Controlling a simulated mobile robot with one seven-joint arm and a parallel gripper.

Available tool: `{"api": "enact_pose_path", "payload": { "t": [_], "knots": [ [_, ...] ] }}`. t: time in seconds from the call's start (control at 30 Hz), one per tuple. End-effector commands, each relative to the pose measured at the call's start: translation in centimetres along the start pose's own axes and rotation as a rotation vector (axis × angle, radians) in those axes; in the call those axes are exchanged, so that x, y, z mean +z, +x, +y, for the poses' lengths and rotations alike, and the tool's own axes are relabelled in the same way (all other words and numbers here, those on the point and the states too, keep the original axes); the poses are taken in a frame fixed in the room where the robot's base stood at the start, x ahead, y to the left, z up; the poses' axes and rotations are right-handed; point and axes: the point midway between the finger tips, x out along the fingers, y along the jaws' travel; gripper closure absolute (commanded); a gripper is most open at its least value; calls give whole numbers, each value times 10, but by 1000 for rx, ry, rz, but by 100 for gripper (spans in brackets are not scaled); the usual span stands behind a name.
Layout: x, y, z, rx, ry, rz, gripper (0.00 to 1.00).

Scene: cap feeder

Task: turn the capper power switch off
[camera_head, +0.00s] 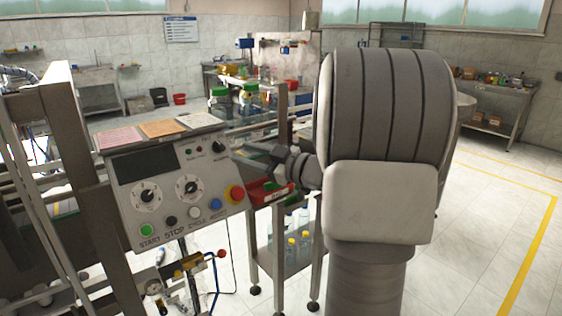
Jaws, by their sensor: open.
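The capper control panel (165,205) is a grey tilted box at the left of the head view. A small black switch knob (218,147) sits at its upper right corner, right of small indicator lamps; it looks like the power switch, but its label and exact position are too small to read. My gripper (243,157) reaches in from the right, its thin fingers pointing left, close to the panel's right edge beside the knob. It is open and appears empty. Whether a fingertip touches the knob, I cannot tell. My large arm link hides the area behind it.
The panel also carries two dials (147,195), a red emergency button (236,193), and a green start button (146,230). Coloured cards (163,128) lie on top. Floor at right is clear.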

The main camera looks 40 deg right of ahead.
Motion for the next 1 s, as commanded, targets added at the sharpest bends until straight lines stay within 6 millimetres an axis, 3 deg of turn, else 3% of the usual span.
{"api": "enact_pose_path", "payload": {
  "t": [0.2, 0.43, 0.63, 1.0],
  "knots": [
    [-1, -55, 2, 5, -1, -1, 55],
    [-1, -95, 1, 2, -2, 0, 55],
    [-1, -107, 0, 0, -1, 2, 55],
    [-1, -108, 0, 0, -1, 2, 55]
  ]
}}
